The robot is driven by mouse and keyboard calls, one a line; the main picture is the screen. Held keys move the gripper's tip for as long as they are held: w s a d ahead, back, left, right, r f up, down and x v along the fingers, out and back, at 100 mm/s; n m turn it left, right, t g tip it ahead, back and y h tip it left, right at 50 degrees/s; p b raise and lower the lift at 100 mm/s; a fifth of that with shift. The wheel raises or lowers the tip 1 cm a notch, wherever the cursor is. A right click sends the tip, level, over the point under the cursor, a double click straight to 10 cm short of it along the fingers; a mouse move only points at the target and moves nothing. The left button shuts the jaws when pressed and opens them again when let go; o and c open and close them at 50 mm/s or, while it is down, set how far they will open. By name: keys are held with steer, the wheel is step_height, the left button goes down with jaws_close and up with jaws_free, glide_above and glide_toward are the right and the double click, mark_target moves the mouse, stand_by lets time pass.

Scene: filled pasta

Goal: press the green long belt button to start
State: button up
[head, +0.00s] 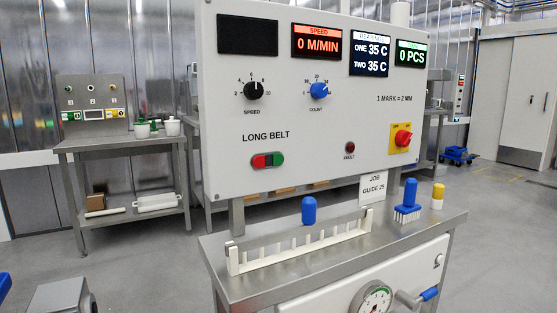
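The control panel (320,120) is a white upright board facing me. Under its LONG BELT label (266,137) sits a pill-shaped switch pair in a dark surround. The green long belt button (277,159) is the right half, and the red button (260,161) is the left half. Nothing covers the green button. The speed display (317,42) reads 0 M/MIN and the count display (411,54) reads 0 PCS. My gripper is not in view.
Below the panel, a steel worktop (290,270) carries a white toothed rail with a blue handle (309,210), a blue brush (408,200) and a JOB GUIDE 25 card (373,189). A yellow-backed red rotary switch (403,138) sits right. Another bench (120,140) stands back left.

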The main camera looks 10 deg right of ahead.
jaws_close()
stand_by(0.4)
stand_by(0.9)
